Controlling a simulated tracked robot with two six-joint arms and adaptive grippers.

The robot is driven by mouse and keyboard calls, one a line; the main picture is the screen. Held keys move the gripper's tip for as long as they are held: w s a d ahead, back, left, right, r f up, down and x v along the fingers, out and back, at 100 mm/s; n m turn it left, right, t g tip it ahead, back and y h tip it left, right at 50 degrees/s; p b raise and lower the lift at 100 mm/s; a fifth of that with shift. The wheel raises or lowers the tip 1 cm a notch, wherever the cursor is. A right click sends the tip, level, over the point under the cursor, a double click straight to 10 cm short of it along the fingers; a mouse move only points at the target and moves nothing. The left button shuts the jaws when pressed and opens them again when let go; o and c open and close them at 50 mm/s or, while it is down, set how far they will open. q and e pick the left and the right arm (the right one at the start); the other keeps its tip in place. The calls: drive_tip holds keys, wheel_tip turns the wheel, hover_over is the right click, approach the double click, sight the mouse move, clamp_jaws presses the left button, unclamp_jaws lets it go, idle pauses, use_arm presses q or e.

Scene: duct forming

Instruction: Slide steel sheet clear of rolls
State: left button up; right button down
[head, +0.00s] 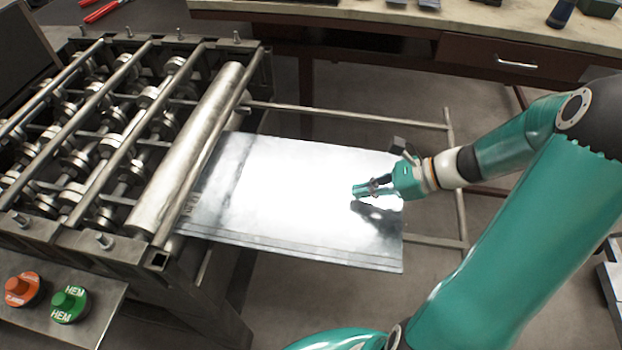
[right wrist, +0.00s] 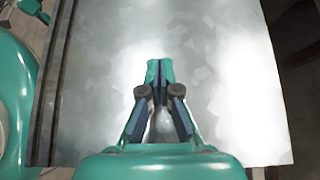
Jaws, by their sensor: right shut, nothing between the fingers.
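The steel sheet (head: 290,200) is a flat, shiny panel lying level at the right side of the roll-forming machine. Its left edge is at the large front roll (head: 188,150); whether the edge is still under the roll cannot be told. A folded seam runs along its near edge. My right gripper (head: 356,191) is shut and empty above the right part of the sheet. In the right wrist view the shut fingertips (right wrist: 159,66) show over the sheet (right wrist: 220,60); contact is unclear. My left gripper is not in view.
The sheet lies over an open support frame (head: 450,150). An orange button (head: 22,288) and a green HEM button (head: 69,303) sit on a panel at lower left. A workbench (head: 480,25) with a drawer stands behind. Red-handled pliers (head: 100,12) lie at top left.

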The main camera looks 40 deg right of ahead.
sight(305, 192)
drive_tip(key=w+a+p, duration=0.1)
drive_tip(key=w+a, duration=0.2)
drive_tip(key=w, duration=0.1)
drive_tip(key=w+a, duration=0.3)
drive_tip(key=a, duration=0.1)
drive_tip(key=shift+w+p, duration=0.35)
drive_tip(key=shift+w, duration=0.05)
drive_tip(key=shift+f+b, duration=0.35)
drive_tip(key=shift+f, duration=0.45)
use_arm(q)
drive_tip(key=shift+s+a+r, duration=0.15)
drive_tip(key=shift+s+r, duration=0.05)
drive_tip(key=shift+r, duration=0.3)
use_arm(e)
drive_tip(key=shift+s, duration=0.15)
